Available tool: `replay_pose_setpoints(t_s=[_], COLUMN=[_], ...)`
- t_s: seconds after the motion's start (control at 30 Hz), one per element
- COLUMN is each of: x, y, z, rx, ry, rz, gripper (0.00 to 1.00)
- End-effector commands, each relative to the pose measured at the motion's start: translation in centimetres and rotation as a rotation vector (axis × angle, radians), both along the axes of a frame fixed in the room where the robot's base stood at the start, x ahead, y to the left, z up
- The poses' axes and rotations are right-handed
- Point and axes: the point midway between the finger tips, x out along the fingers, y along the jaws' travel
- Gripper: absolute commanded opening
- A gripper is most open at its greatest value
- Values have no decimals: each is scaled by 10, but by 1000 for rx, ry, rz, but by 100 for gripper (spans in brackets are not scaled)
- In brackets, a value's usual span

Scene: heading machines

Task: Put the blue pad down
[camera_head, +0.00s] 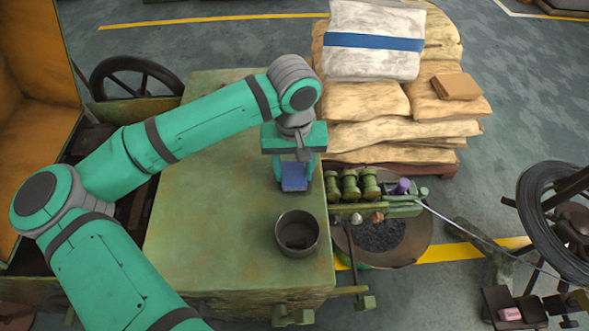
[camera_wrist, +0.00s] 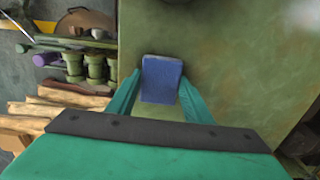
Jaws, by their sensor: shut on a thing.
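The blue pad (camera_head: 294,177) is a small flat block between the fingers of my gripper (camera_head: 294,183), over the right side of the green machine top (camera_head: 210,215). My gripper points down and is shut on the pad. In the wrist view the blue pad (camera_wrist: 161,80) sits between the two teal fingers of my gripper (camera_wrist: 160,88), with green surface around it. I cannot tell whether the pad's underside touches the surface.
A dark round pot (camera_head: 297,233) stands on the machine top in front of the pad. Green rollers (camera_head: 350,186) and levers line the right edge. Sacks (camera_head: 375,50) are stacked behind on the right. The left and middle of the top are clear.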

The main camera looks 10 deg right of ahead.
Motion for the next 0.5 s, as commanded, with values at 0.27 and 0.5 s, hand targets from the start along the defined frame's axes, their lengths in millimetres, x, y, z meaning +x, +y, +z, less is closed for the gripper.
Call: replay_pose_setpoints(t_s=[0.27,0.5], x=[0,0], y=[0,1], z=[-3,-6], rx=[1,1], ry=[-1,-1], rz=[0,1], gripper=[28,65])
